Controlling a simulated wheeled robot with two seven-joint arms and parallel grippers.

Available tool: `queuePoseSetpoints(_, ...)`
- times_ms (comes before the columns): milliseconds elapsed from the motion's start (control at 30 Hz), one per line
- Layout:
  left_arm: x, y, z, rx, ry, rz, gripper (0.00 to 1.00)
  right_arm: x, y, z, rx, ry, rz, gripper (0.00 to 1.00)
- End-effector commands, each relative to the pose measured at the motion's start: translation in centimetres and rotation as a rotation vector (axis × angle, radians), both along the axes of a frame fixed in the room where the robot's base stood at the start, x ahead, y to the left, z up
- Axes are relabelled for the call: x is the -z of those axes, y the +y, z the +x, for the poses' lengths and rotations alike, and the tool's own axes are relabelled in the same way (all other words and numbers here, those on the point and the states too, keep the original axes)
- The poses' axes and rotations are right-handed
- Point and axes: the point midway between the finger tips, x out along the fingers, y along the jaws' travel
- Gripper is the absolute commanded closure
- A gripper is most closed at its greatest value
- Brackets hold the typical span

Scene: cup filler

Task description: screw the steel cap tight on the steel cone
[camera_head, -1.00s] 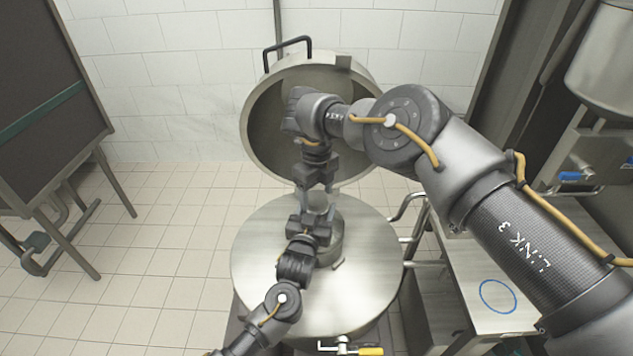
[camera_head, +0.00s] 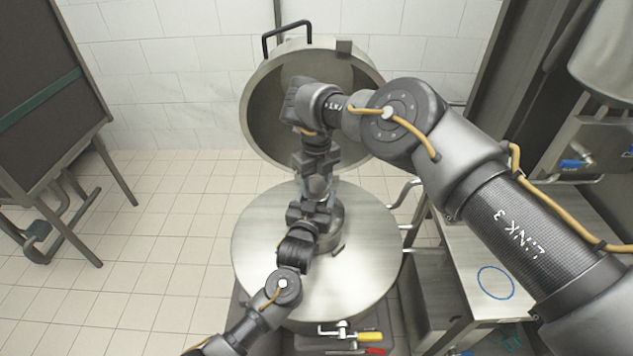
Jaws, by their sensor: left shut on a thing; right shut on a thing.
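My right gripper (camera_head: 318,181) points down from above, shut on a steel piece that looks like the steel cap. The cap is mostly hidden between the fingers. My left gripper (camera_head: 320,196) reaches up from below in the picture, right up against the right one, and is shut on what looks like the steel cone. The cone is also mostly covered by the jaws. I cannot tell how the cap sits on the cone. Both grippers are over a short steel cylinder (camera_head: 335,234) on the round steel vessel top (camera_head: 365,250).
A big round steel lid (camera_head: 262,115) with a black handle stands open behind. A steel side table (camera_head: 520,255) with a blue ring mark is at the right. A yellow-handled valve (camera_head: 369,337) is at the vessel's front. A dark panel stand (camera_head: 50,95) is at the left.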

Motion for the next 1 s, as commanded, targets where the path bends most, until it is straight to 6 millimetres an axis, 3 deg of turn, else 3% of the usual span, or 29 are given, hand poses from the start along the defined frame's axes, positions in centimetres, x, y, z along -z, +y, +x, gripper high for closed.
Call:
queuePoseSetpoints(300, -0.01, 0.01, 0.01, 0.0, 0.0, 0.001, 1.0, 0.08, 0.07, -0.02, 0.929, 0.001, 0.002, 0.75)
queuePoseSetpoints(600, -0.01, 0.02, 0.01, 0.0, 0.0, 0.001, 1.0, 0.13, 0.0, -0.06, 1.717, 0.001, 0.0, 0.75)
queuePoseSetpoints(767, -0.01, 0.02, 0.01, 0.0, 0.0, 0.001, 1.0, 0.15, 0.02, -0.06, 2.021, 0.001, 0.0, 0.75)
queuePoseSetpoints(933, -0.01, 0.01, 0.01, 0.0, 0.0, 0.001, 1.0, 0.14, 0.02, -0.05, 2.034, 0.001, 0.0, 0.75)
queuePoseSetpoints(967, -0.01, 0.01, 0.01, 0.0, 0.0, 0.001, 1.0, 0.13, 0.02, -0.05, 2.033, 0.001, 0.0, 0.44)
queuePoseSetpoints(1000, -0.01, 0.01, 0.01, 0.0, 0.0, 0.001, 1.0, 0.13, 0.02, -0.05, 2.033, 0.001, 0.0, 0.39)
